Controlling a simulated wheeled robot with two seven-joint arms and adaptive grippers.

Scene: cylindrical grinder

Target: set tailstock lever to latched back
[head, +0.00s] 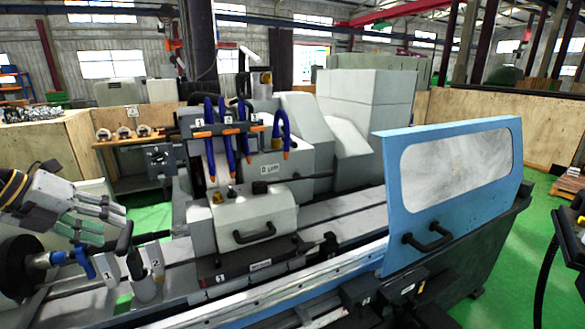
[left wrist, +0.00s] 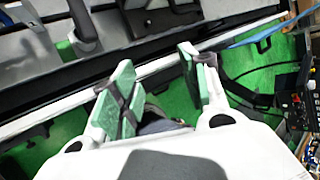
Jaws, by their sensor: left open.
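My left gripper (head: 98,222) is open, with green finger pads, and comes in from the left edge in the head view. In the left wrist view the gripper (left wrist: 155,78) has its two fingers apart, with nothing held between them. A black lever handle (head: 125,237) stands tilted just right of the fingertips, near the white tags 1 and 2; it looks like the tailstock lever. I see no clear contact with it, and its lower part is partly hidden. A blue lever (head: 84,262) sits below the gripper. My right gripper is not in view.
The grinder bed (head: 350,215) runs right, with a grey wheel-head cover (head: 255,215) and blue coolant hoses (head: 228,130) behind. A blue splash guard (head: 395,200) stands at the right. A control panel (left wrist: 303,100) with a cable shows at the wrist view's right. Green floor surrounds the machine.

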